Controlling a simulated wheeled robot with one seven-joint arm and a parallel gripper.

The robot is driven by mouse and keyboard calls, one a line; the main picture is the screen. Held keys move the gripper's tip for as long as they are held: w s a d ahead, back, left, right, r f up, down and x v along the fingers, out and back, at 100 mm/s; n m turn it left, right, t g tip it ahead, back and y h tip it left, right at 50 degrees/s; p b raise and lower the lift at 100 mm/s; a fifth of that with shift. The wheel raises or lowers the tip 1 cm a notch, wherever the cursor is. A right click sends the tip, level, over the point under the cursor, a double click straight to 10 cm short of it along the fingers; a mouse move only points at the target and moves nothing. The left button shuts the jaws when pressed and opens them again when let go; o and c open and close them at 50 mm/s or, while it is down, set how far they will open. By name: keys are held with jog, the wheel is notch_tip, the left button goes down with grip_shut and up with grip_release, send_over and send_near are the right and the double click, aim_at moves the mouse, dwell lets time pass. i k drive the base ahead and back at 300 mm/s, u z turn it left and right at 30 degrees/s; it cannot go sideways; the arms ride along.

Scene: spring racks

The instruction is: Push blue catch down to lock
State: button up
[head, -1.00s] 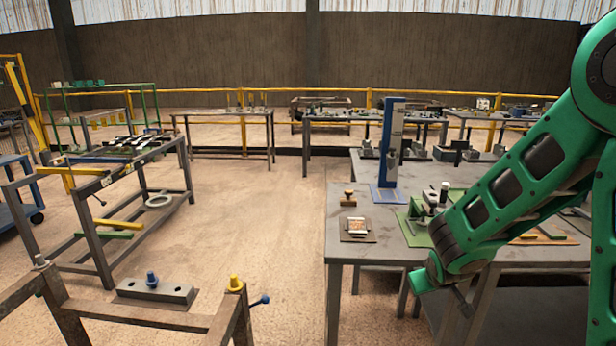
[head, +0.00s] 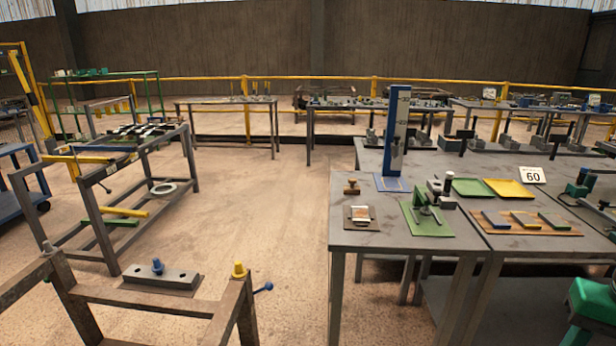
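Several blue parts are in the head view, and I cannot tell for sure which is the catch. A blue knob (head: 157,266) stands upright on a grey block (head: 180,279) on the rusty frame at the front left. A lever with a blue end (head: 264,287) sticks out to the right of that frame, beside a yellow-topped post (head: 239,270). A tall blue column (head: 398,130) with a pale scale stands on the right-hand table.
The grey table (head: 365,236) at right holds a green-based press (head: 427,217), a board with coloured bars (head: 528,222) and green and yellow trays. A steel rack (head: 108,240) stands at left. Open floor (head: 255,215) lies between them.

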aim_at(268, 286)
jog(key=z, duration=0.05)
jog(key=i, duration=1)
jog(key=u, duration=0.55)
